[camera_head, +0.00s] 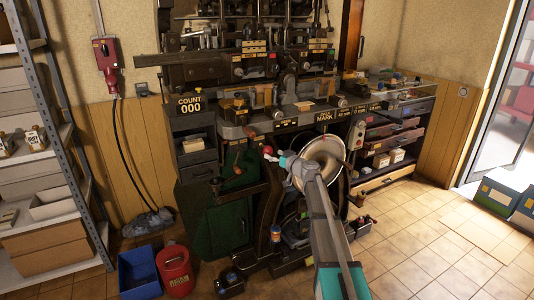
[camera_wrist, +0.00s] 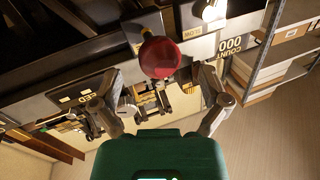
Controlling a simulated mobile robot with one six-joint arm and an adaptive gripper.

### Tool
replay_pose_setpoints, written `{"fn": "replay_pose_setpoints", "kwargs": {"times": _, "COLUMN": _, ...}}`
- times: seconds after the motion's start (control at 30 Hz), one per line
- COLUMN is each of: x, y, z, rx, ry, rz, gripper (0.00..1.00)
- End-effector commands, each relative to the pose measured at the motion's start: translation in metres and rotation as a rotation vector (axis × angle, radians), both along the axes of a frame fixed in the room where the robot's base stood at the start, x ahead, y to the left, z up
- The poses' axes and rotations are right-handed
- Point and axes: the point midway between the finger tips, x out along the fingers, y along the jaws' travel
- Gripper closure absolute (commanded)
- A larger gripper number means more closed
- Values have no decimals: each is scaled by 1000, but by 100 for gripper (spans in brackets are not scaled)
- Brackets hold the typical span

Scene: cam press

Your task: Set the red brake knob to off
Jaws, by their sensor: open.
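A round red knob (camera_wrist: 161,57) shows in the wrist view, just beyond and roughly centred between my fingertips. A small red ball that looks like this knob (camera_head: 268,150) shows in the head view beside my gripper (camera_head: 276,157), at the front of the dark press (camera_head: 283,127). My gripper (camera_wrist: 162,82) is open, with one finger on each side of the knob's line and nothing held. I cannot tell whether a finger touches the knob.
A COUNT 000 plate (camera_head: 190,104) sits on the press, left of the knob. A large pale wheel (camera_head: 322,160) stands close behind my arm. Darker red balls (camera_head: 250,131) are nearby.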

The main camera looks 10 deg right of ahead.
Motion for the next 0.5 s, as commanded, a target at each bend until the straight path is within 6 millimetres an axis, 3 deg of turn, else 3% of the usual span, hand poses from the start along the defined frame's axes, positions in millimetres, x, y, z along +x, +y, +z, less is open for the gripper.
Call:
{"fn": "replay_pose_setpoints", "kwargs": {"times": 0.2, "x": 21, "y": 13, "z": 0, "rx": 0, "ry": 0, "rz": 0, "gripper": 5}}
{"fn": "replay_pose_setpoints", "kwargs": {"times": 0.5, "x": 27, "y": 19, "z": 0, "rx": 0, "ry": 0, "rz": 0, "gripper": 5}}
